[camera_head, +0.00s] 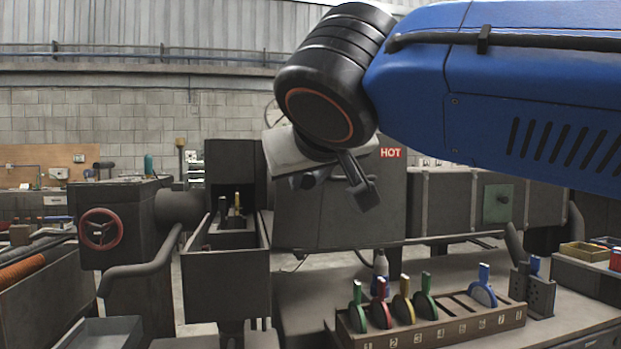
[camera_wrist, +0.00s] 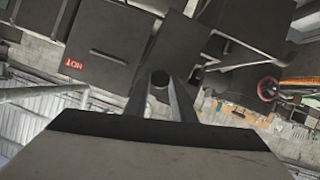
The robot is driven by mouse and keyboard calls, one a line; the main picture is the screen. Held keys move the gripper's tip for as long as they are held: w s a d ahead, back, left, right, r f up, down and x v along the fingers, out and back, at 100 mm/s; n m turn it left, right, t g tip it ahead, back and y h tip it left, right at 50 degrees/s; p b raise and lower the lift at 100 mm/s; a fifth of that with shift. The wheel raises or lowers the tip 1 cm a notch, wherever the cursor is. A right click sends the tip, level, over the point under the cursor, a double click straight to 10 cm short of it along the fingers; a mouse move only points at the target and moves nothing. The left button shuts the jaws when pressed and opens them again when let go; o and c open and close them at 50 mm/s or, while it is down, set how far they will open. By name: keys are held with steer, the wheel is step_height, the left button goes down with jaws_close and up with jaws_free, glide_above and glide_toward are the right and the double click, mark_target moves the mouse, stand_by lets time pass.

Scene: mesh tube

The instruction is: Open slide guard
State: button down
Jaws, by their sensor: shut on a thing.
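The slide guard appears to be the dark grey panel (camera_head: 335,222) with a red HOT label at its upper right. The wrist view shows the labelled dark panel (camera_wrist: 112,42) at upper left. My gripper (camera_head: 338,184) is in front of the panel's upper part, with its fingers pointing down. In the wrist view my gripper (camera_wrist: 160,98) is closed around a dark round-ended piece (camera_wrist: 159,79), which looks like a handle. Its join to the guard is hidden.
An open dark box (camera_head: 227,285) stands left of the panel. A red handwheel (camera_head: 101,229) is farther left. A numbered rack (camera_head: 435,328) with several coloured-handled tools sits on the bench at lower right. My blue arm covers the upper right.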

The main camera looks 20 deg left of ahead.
steer(key=c, duration=1.5)
jaws_free()
steer(key=v, duration=1.7)
steer(key=shift+s+d, duration=0.1)
steer(key=shift+s, duration=0.05)
